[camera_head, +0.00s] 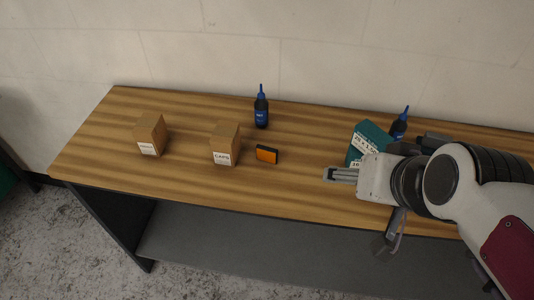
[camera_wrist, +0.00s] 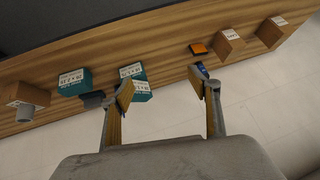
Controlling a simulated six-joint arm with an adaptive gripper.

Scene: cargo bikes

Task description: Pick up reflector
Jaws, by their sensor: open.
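The reflector (camera_head: 266,154) is a small orange block with a dark frame, lying on the wooden table just right of a cardboard box in the head view. It also shows in the wrist view (camera_wrist: 198,49), beyond the right fingertip. My gripper (camera_head: 341,174) is to the right of the reflector in the head view, over the front part of the table and apart from it. In the wrist view my gripper (camera_wrist: 163,88) has its two fingers spread wide, with nothing held between them.
Cardboard boxes (camera_head: 225,145) (camera_head: 149,135) stand left of the reflector. A dark bottle with a blue cap (camera_head: 261,109) stands behind it. A teal box (camera_head: 368,141) and a second bottle (camera_head: 399,125) are near my arm. The table (camera_head: 300,190) is clear between gripper and reflector.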

